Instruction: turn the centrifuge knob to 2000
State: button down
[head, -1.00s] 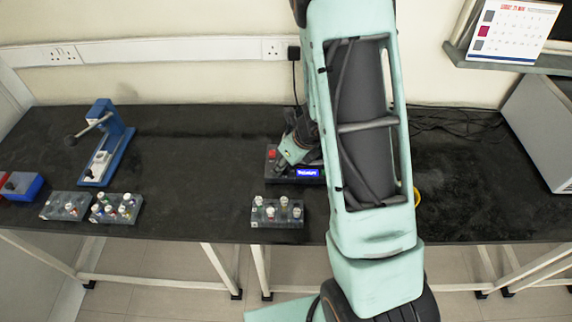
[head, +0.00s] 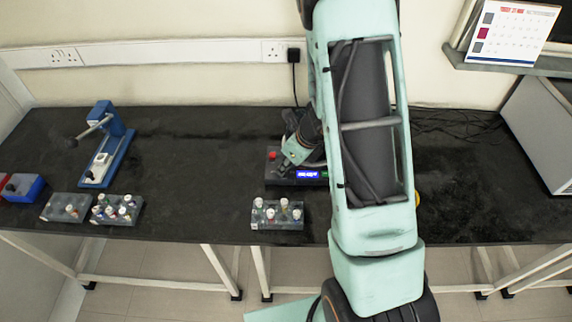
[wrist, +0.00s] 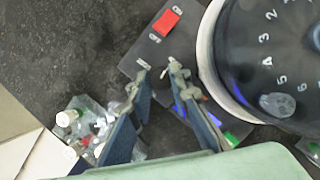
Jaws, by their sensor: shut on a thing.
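The centrifuge's dark front panel (head: 277,180) is on the bench, partly behind my arm in the head view. It has a red switch (wrist: 165,22) and a lit blue display (head: 307,175); I cannot read its number. The wrist view shows the round rotor (wrist: 262,60) with numbered places and a translucent tube or cap (wrist: 277,104) near 5 and 6. My gripper (wrist: 158,74) is at the panel, left of the rotor in the wrist view, shut on the knob. The fingertips hide the knob almost fully, so its pointer and setting cannot be seen.
A rack with several capped tubes (head: 275,215) stands just in front of the centrifuge. More racks (head: 118,210) and a blue stand with a lever (head: 107,150) are at the left. Bare bench (head: 470,195) lies to the right.

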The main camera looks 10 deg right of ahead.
jog(key=n+g+y, duration=0.1)
jog(key=n, duration=0.3)
jog(key=shift+w+d+p, duration=0.1)
jog(key=shift+d+p, duration=0.05)
jog(key=shift+p, duration=0.2)
jog(key=n+g, duration=0.1)
jog(key=n, duration=0.3)
jog(key=shift+w+g+y, duration=0.1)
jog(key=shift+g+y, duration=0.2)
jog(key=shift+g, duration=0.1)
jog(key=n, duration=0.2)
jog(key=n+g+b, duration=0.1)
jog(key=n, duration=0.1)
jog(key=shift+w+n+g, duration=0.1)
jog(key=shift+n+g, duration=0.2)
jog(key=shift+n+g+b, duration=0.4)
jog(key=shift+n+g, duration=0.3)
jog(key=shift+n, duration=1.1)
jog(key=c, duration=1.8)
grip_release()
jog(key=shift+w, duration=0.1)
